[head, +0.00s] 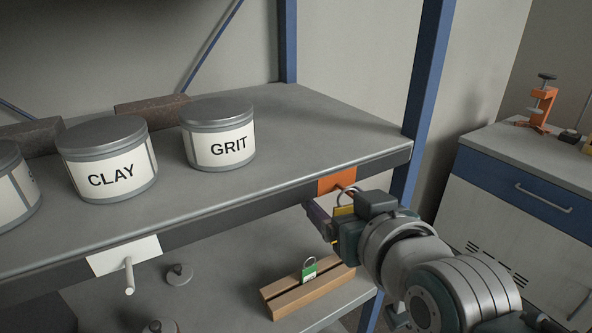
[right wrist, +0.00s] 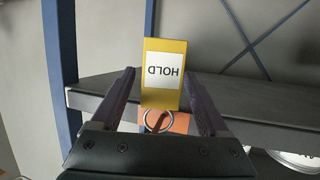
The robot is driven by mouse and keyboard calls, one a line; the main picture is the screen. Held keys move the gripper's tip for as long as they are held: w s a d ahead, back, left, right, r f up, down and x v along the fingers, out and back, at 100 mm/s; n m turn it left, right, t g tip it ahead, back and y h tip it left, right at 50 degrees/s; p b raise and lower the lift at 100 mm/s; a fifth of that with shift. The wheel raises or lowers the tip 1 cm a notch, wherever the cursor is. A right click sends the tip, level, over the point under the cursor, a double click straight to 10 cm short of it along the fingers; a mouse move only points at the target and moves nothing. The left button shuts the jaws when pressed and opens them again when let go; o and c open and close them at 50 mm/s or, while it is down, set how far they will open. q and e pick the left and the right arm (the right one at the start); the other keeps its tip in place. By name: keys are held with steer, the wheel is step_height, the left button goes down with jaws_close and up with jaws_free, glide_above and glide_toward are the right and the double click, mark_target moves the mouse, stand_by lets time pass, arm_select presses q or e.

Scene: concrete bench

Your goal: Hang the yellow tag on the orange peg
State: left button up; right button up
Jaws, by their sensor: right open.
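The yellow tag (right wrist: 166,100), lettered HOLD, shows upside down in the right wrist view, with its metal ring (right wrist: 158,120) at the orange plate (right wrist: 180,123). In the head view the ring (head: 346,195) is in front of the orange plate (head: 336,181) on the shelf's front edge, and a yellow bit of the tag (head: 344,210) hangs below it. The orange peg is not clear, so I cannot tell for sure that the ring is around it. My right gripper (head: 318,216) is open, its fingers (right wrist: 162,95) apart on either side of the tag. My left gripper is out of view.
A white plate with a white peg (head: 128,276) is on the same shelf edge to the left. Cans labelled CLAY (head: 107,160) and GRIT (head: 219,135) stand on the shelf. Below, a wooden rack (head: 283,294) holds a green tag (head: 309,273). A blue post (head: 425,95) stands right.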

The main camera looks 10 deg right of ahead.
steer(key=shift+s+r, duration=0.15)
steer(key=shift+s, duration=0.4)
steer(key=s+d+n+g+h+p, duration=0.1)
steer(key=s+d+g, duration=0.3)
steer(key=s, duration=0.9)
steer(key=s+d+g+p, duration=0.15)
steer(key=s+g, duration=0.45)
steer(key=s, duration=0.7)
step_height(320, 180, up, 38)
steer(key=s+g+p, duration=0.1)
steer(key=p, duration=3.7)
steer(key=shift+f, duration=0.2)
steer(key=shift+s+f, duration=0.1)
